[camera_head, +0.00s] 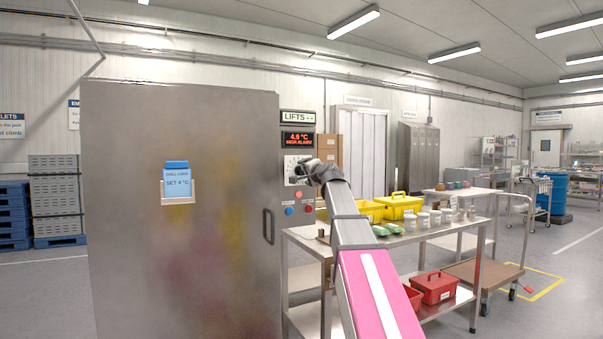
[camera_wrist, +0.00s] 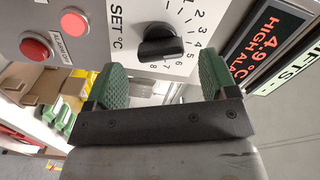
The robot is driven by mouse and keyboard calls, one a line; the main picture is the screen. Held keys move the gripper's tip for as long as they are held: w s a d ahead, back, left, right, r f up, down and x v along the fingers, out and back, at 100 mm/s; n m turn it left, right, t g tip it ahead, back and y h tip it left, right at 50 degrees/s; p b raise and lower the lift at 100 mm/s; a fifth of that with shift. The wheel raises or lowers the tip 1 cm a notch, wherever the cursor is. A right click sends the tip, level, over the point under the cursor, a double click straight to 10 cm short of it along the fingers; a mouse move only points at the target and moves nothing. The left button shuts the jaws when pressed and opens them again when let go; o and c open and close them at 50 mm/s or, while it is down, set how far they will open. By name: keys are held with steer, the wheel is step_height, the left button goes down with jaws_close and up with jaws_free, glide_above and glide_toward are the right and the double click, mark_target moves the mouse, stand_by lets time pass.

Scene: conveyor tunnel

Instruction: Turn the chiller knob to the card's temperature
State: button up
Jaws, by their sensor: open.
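The black chiller knob (camera_wrist: 160,48) sits on a white dial plate (camera_wrist: 180,18) marked "SET °C" with numbers. Its bar lies roughly sideways in the wrist view; I cannot tell its exact setting. My gripper (camera_wrist: 161,78) is open, green-padded fingers apart on either side of the knob's line, with nothing between them. I see no contact with the knob. In the head view my gripper (camera_head: 304,173) is at the dial plate and hides most of the knob. The blue card (camera_head: 177,182) on the steel door reads "SET 4 °C". The red display (camera_head: 298,140) reads 4.9 °C, HIGH ALARM.
Red buttons (camera_wrist: 35,47) sit beside the dial, close to one finger. The door handle (camera_head: 268,226) is below left of the panel. A steel cart (camera_head: 400,236) with yellow bins, tubs and red boxes stands right of the chiller, under my arm.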

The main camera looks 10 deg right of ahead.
mark_target(302, 171)
steer(key=x, duration=0.4)
steer(key=shift+w+a, duration=0.1)
steer(key=shift+w, duration=0.1)
steer(key=c, duration=0.9)
steer(key=shift+m, duration=2.2)
steer(key=shift+c, duration=0.2)
steer(key=o, duration=0.9)
steer(key=shift+o, duration=0.2)
